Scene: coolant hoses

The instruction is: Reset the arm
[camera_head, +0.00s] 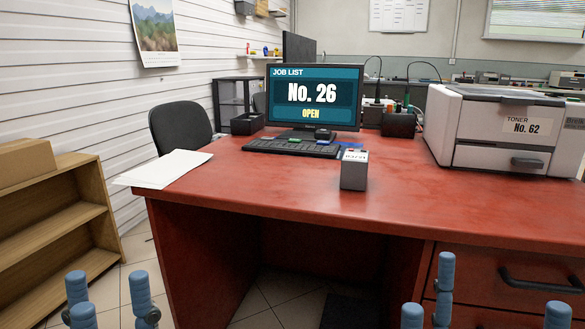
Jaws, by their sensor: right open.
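My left gripper (108,300) is at the bottom left edge, in front of the desk and right of the wooden shelf. Its blue fingertips stand apart with floor showing between them, and nothing is seen in its grasp. My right gripper (485,300) is at the bottom right edge, in front of the desk drawers. Its blue fingertips are spread wide and it looks empty. The lower parts of both grippers and both arms are cut off by the frame. No coolant hose can be made out.
A red desk (270,185) stands ahead. It holds a monitor (312,95), a keyboard (290,147), white paper (165,169), a small grey box (354,172) and a printer (500,128). A wooden shelf (60,225) is left, a chair (180,127) behind. The desk's front middle is clear.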

